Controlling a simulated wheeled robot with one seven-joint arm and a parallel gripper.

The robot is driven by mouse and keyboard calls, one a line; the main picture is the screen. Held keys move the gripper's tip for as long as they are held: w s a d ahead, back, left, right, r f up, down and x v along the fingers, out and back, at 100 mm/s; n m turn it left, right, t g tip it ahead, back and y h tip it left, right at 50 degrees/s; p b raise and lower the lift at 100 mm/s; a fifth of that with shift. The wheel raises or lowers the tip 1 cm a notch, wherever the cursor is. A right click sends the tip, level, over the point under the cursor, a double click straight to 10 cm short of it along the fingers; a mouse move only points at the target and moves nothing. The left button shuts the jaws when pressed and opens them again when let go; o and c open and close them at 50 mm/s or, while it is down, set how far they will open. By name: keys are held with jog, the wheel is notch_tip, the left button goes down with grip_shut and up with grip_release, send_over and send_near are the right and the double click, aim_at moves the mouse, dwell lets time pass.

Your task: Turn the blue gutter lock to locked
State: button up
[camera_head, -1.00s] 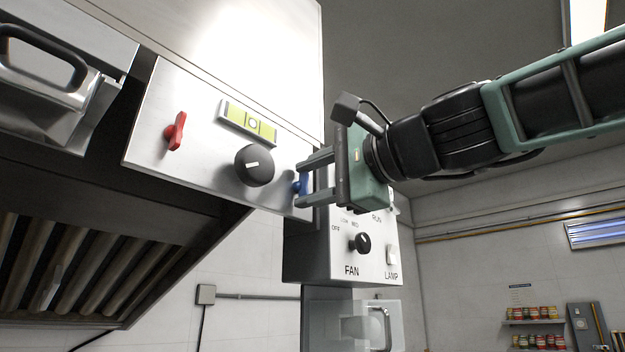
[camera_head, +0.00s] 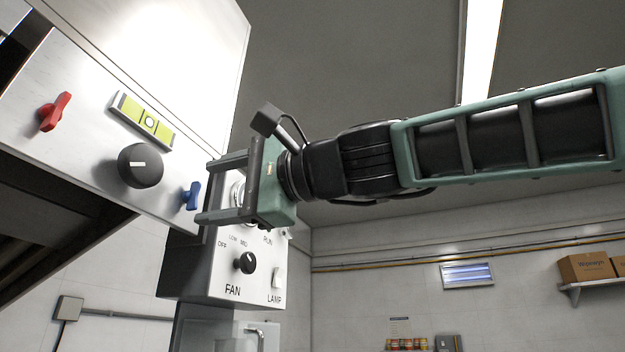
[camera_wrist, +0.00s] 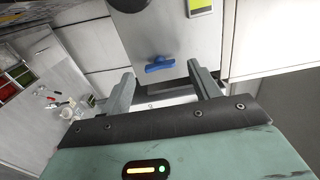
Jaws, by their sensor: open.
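The blue gutter lock (camera_head: 192,195) is a small blue handle on the white hood panel (camera_head: 60,120), right of and below the black knob. In the head view it stands close to upright, slightly tilted. The lock also shows in the wrist view (camera_wrist: 160,64), ahead of the fingertips and between their lines. My gripper (camera_head: 205,192) is open and empty, its fingers apart. Its fingertips are just right of the lock and not around it. In the wrist view the gripper (camera_wrist: 160,82) has clear space between its fingers.
A red handle (camera_head: 54,111), a level vial (camera_head: 143,120) and a black knob (camera_head: 140,165) are on the same panel. A fan control box (camera_head: 225,270) with a knob and lamp switch sits close below my gripper. Open room lies to the right.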

jog(key=b+v, duration=0.5)
jog(key=v, duration=0.9)
jog(key=shift+d, duration=0.3)
jog(key=shift+s+f, duration=0.1)
notch_tip(320, 180, down, 36)
jog(key=w+a+n+g+h, duration=0.2)
jog(key=w+n+g+h, duration=0.15)
jog(key=h, duration=0.45)
jog(key=s+d+f+n+g+h, duration=0.1)
jog(key=s+d+f+n+h, duration=0.1)
jog(key=f, duration=0.7)
jog(key=s+d+f+n+g+h, duration=0.1)
jog(key=s+d+f+n+h, duration=0.2)
jog(key=s+d+f, duration=0.4)
jog(key=s+d+f+n+g+h, duration=0.1)
jog(key=s+d+f+n+h, duration=0.2)
jog(key=f, duration=0.7)
jog(key=shift+s+d+f+n, duration=0.3)
jog(key=shift+s+d+n, duration=0.15)
jog(key=shift+s+d, duration=0.5)
